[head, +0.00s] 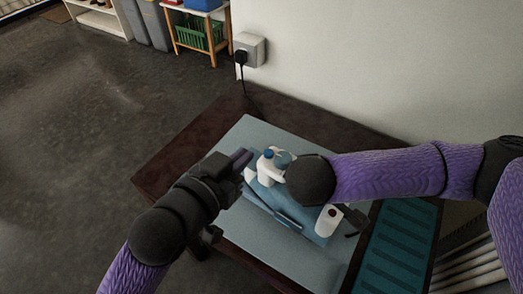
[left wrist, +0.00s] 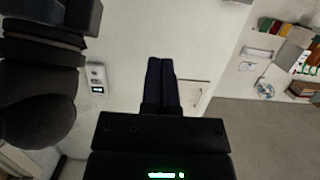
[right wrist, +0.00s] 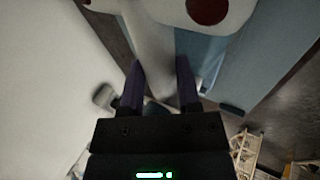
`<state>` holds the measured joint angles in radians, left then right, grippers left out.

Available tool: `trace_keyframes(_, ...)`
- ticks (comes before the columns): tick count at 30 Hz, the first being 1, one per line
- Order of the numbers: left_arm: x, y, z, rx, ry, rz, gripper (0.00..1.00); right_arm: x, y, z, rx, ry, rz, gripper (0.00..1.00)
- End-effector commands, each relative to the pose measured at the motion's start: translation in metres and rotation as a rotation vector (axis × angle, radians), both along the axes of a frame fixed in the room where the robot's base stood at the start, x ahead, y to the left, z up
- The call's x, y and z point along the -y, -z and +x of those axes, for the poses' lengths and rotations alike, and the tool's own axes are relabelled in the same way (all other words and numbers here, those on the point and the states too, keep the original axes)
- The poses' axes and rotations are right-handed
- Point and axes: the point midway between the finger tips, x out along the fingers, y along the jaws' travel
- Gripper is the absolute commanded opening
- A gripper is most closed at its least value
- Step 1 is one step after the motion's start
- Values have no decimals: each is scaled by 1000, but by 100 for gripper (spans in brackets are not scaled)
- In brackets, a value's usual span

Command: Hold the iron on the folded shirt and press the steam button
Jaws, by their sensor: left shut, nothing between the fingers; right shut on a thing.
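The iron is white and blue. Its front (head: 265,170), with a blue cap and a teal knob, and its white rear (head: 329,220), with a dark red dot, show in the head view. My right gripper (right wrist: 161,88) is shut on the iron's white handle (right wrist: 154,50); in the head view my right arm hides the iron's middle. A blue folded cloth, seemingly the shirt (head: 290,212), lies under or beside the iron; whether they touch is unclear. My left gripper (head: 243,157) is shut and empty, its tips close to the iron's front left. It also shows in the left wrist view (left wrist: 161,65).
A pale grey-blue pad (head: 248,131) covers much of the dark wooden table (head: 170,170). A teal slotted panel (head: 400,245) lies at its right. A cord runs up to a wall socket (head: 249,49). Floor at the left is clear.

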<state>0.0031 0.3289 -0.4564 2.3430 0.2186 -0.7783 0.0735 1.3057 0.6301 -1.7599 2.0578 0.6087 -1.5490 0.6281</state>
Motion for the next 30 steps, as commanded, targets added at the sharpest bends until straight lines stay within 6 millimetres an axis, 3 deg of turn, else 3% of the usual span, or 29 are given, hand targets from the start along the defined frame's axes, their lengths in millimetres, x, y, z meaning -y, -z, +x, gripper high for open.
trace_keyframes(10,42,18,61,1,1,0,0,0,1,-1,-3,-2,0,0)
trace_keyframes(12,40,34,59,-6,0,3,0,0,1,-1,-3,-2,0,0)
trace_keyframes(18,40,55,59,-1,0,1,0,0,1,-1,-3,-2,0,0)
trace_keyframes(30,39,59,58,0,0,0,0,0,1,-1,-3,-1,1,0)
